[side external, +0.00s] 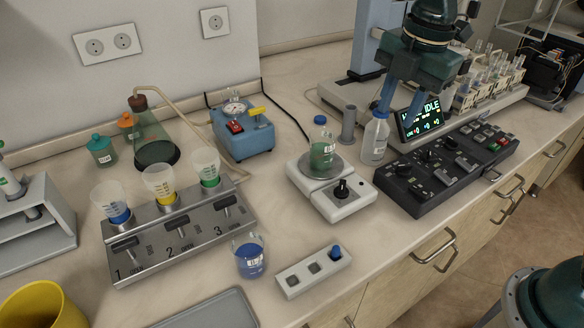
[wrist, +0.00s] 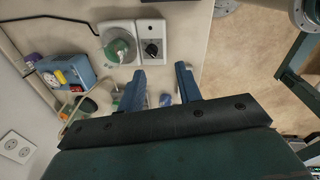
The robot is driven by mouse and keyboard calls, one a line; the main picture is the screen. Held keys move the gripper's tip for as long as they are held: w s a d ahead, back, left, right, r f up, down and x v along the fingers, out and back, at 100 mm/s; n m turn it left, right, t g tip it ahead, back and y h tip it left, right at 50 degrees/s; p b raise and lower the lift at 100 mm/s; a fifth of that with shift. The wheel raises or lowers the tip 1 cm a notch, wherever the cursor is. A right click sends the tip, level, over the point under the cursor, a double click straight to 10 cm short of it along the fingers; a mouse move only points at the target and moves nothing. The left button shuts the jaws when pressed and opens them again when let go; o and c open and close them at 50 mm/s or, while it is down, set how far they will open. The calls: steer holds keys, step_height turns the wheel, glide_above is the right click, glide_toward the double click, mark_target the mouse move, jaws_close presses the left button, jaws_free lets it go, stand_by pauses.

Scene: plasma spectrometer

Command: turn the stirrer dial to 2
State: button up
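The white stirrer (side external: 330,205) stands on the bench, with a black dial (side external: 342,188) on its front part. A bottle of green liquid with a blue cap (side external: 321,148) stands on its round plate. In the wrist view the stirrer (wrist: 149,28) is at the top, with the dial (wrist: 152,49) to the right of the bottle. The dial's setting is too small to read. My gripper (side external: 398,112) is raised behind and to the right of the stirrer, apart from the dial. Its two blue fingers (wrist: 160,70) are spread with nothing between them.
A white bottle (side external: 374,138) and grey cylinder (side external: 348,125) stand just behind the stirrer. A black control panel (side external: 425,190) lies to its right. A beaker of blue liquid (side external: 250,257) and a small grey block (side external: 300,280) are in front. A blue device (side external: 243,135) is behind left.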

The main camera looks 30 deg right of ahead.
mark_target(343, 184)
steer(key=w+a+f+n+g, duration=0.1)
steer(key=w+a+f+n, duration=0.3)
steer(key=n, duration=0.3)
steer(key=shift+w+a+f, duration=0.15)
steer(key=shift+w+a, duration=0.35)
steer(key=shift+w, duration=0.1)
steer(key=shift+f, duration=0.1)
step_height(343, 184, down, 14)
steer(key=shift+r, duration=0.2)
jaws_close()
